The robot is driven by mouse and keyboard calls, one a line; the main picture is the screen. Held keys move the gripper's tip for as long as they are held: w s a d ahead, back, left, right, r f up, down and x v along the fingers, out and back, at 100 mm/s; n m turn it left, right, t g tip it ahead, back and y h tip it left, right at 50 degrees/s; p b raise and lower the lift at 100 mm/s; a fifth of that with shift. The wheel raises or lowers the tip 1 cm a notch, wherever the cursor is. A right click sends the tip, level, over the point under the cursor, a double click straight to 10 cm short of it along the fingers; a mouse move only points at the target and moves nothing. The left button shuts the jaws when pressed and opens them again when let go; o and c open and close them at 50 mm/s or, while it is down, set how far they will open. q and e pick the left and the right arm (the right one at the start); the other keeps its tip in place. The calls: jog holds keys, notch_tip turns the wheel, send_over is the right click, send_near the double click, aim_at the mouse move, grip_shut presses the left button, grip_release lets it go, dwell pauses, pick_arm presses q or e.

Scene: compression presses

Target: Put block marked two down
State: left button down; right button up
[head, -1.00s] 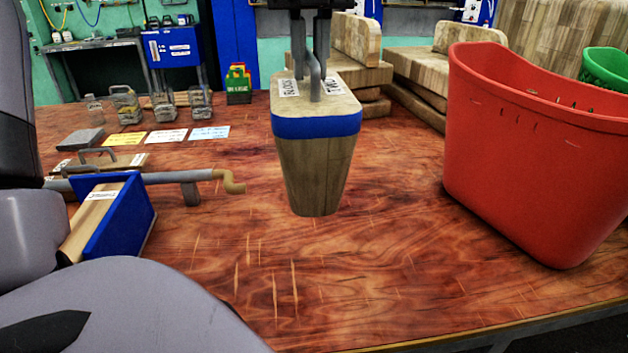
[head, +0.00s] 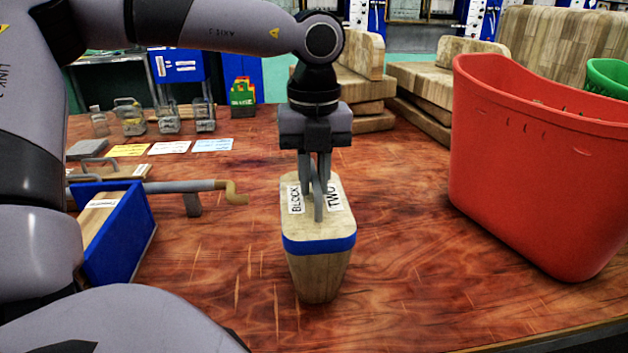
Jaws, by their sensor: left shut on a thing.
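The block marked two (head: 318,265) is a tapered wooden block with a blue band, a metal handle on top and labels reading "BLOCK" and "TWO". It is upright in the middle of the head view, over the front part of the wooden table (head: 400,290). My left gripper (head: 316,188) comes down from above and is shut on the block's handle. Whether the block's underside touches the table is hard to tell. My right gripper is not in view.
A red bin (head: 540,170) stands to the right. A blue-sided holder (head: 122,235) and a pipe with a brass hook (head: 232,192) lie to the left. Cards (head: 170,148) and small weights (head: 130,118) are behind. Wooden boards (head: 365,95) are stacked at the back.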

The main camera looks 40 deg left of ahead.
pick_arm(q)
jog(key=shift+f, duration=0.3)
jog(key=shift+f, duration=0.2)
jog(key=c, duration=1.1)
grip_release()
notch_tip(320, 180, up, 12)
jog(key=p, duration=0.1)
jog(key=shift+r, duration=0.15)
jog(key=shift+d, duration=0.1)
